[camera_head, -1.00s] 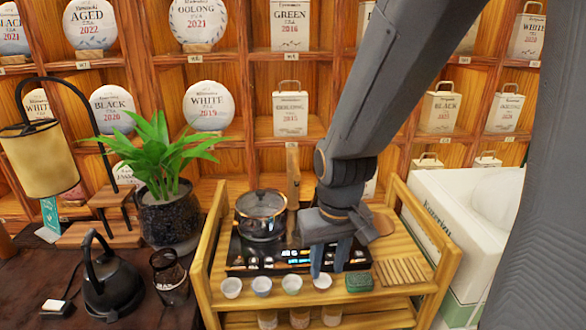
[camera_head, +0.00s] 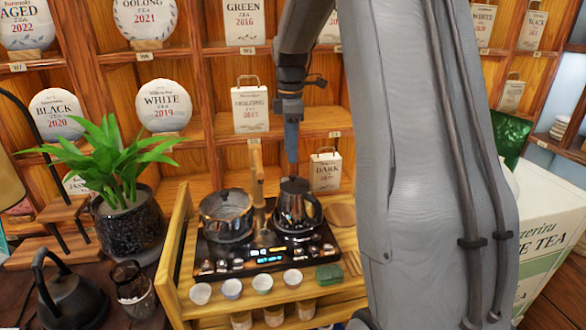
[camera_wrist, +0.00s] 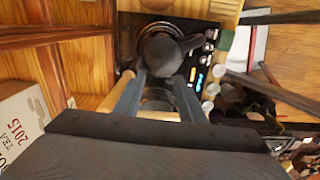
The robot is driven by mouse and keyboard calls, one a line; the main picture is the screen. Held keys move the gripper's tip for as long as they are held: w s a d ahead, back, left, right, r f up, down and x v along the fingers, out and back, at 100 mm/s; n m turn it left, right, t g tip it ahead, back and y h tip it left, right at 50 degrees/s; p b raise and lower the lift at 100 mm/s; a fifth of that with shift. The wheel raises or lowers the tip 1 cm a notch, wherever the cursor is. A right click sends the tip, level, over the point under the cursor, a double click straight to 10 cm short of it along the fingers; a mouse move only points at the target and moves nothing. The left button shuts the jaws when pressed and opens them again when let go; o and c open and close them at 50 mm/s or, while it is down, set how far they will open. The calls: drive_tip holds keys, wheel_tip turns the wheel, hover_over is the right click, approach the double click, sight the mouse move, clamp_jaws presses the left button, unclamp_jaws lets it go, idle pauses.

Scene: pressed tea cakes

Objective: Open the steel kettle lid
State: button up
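The steel kettle (camera_head: 298,207) stands upright on the right side of the black stove (camera_head: 262,259), its dark lid (camera_head: 295,188) on top. My gripper (camera_head: 291,168) points down just above the lid; contact cannot be told. In the wrist view its two fingers (camera_wrist: 160,82) are spread apart with nothing held between them. The kettle's dark round top (camera_wrist: 162,54) lies just beyond the fingertips there. The lid's knob cannot be made out.
A glass-lidded pot (camera_head: 227,214) stands left of the kettle, with a wooden upright (camera_head: 257,180) behind.

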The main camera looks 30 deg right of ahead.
sight(293, 175)
drive_tip(key=shift+w+d+n, duration=0.25)
drive_tip(key=shift+d+n, duration=0.05)
drive_tip(key=shift+d, duration=0.15)
drive_tip(key=shift+f+p, duration=1.1)
drive_tip(key=shift+f, duration=2.55)
clamp_jaws()
